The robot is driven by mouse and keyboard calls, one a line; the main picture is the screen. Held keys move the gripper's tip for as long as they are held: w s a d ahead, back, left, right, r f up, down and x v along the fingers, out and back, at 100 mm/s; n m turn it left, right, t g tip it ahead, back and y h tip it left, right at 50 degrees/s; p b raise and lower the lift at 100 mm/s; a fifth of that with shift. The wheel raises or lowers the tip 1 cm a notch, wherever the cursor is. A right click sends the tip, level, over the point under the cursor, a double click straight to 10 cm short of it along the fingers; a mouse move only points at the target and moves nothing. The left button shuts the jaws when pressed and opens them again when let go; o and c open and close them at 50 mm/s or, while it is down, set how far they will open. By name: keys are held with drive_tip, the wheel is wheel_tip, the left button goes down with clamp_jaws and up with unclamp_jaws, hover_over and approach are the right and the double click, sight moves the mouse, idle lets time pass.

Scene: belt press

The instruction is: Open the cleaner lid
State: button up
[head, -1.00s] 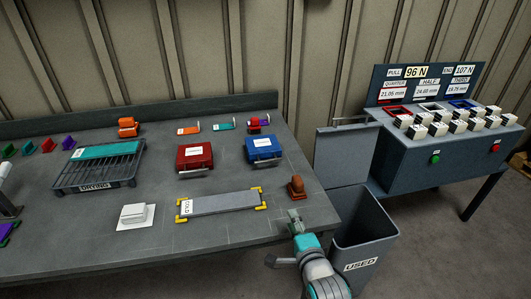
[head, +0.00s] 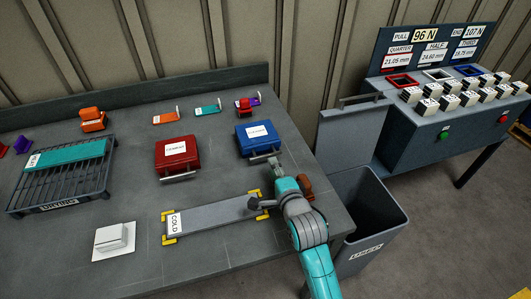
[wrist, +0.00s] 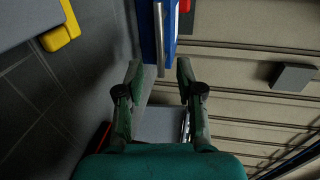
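A blue box (head: 255,135) with a white label and a metal handle (head: 265,153) on its near side stands on the bench. A red box (head: 176,152) of the same kind stands to its left. Both lids look shut, and the label print is too small to read surely. My gripper (head: 274,163) is just in front of the blue box's handle. In the wrist view my gripper (wrist: 159,69) is open and empty. The blue box (wrist: 146,30) and its handle bar (wrist: 157,38) lie just beyond the fingertips, apart from them.
A grey strip (head: 215,213) labelled COLD lies in yellow corners left of my arm. A brown knobbed tool (head: 306,188) stands close beside my arm. A drying rack (head: 60,205) is at left. A grey bin (head: 385,235) stands off the bench's right edge.

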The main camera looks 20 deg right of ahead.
sight(267, 156)
drive_tip(key=w, duration=0.2)
drive_tip(key=w+f, duration=0.1)
drive_tip(key=w, duration=0.4)
drive_tip(key=shift+w+f, duration=0.25)
drive_tip(key=shift+w, duration=0.05)
clamp_jaws()
